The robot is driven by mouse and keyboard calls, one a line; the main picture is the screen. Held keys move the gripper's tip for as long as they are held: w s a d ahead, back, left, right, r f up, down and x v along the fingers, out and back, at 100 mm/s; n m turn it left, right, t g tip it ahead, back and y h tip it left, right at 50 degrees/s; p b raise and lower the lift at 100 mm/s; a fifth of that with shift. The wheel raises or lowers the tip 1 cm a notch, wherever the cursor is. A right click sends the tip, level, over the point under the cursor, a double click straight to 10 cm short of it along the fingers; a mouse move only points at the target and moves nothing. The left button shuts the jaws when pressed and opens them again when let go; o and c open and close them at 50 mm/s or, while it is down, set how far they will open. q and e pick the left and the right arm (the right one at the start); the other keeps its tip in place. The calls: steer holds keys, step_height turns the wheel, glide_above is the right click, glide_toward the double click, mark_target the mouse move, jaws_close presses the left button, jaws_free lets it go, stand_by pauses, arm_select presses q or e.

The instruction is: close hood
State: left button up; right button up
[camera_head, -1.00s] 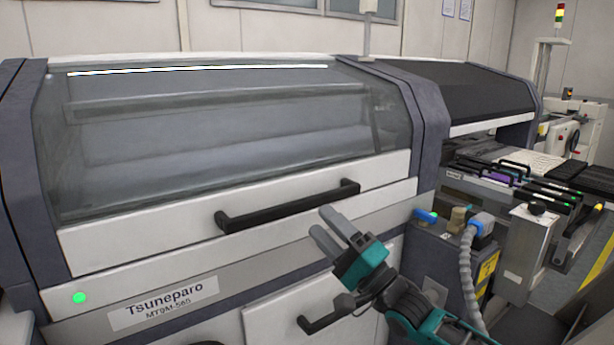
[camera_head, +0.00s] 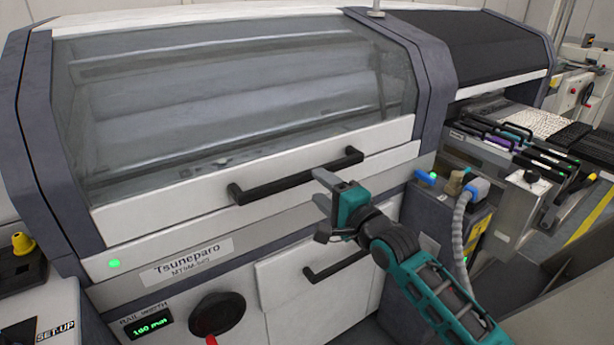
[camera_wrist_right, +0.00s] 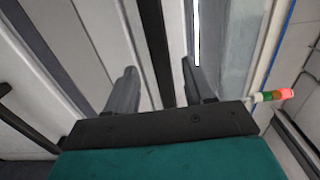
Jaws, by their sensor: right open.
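The hood (camera_head: 240,95) is a large clear window in a white frame on the machine, and it is down, with its lower white edge against the machine front. Its black bar handle (camera_head: 295,176) runs along that lower edge. My right gripper (camera_head: 322,190) is open and empty, just below and in front of the handle's right half. In the right wrist view the two grey fingers (camera_wrist_right: 160,88) are apart, and a dark bar that looks like the handle (camera_wrist_right: 156,45) runs between their directions, beyond the tips. I cannot tell if they touch. My left gripper is not in view.
A lower black handle (camera_head: 338,268) sits on a white door under the hood. A black knob (camera_head: 217,314) and a green display (camera_head: 149,327) are at lower left. A grey post with a blue hose fitting (camera_head: 476,189) and feeder trolleys (camera_head: 520,150) stand on the right.

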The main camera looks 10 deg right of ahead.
mark_target(309, 178)
steer(key=shift+x, duration=3.1)
steer(key=shift+c, duration=0.4)
jaws_close()
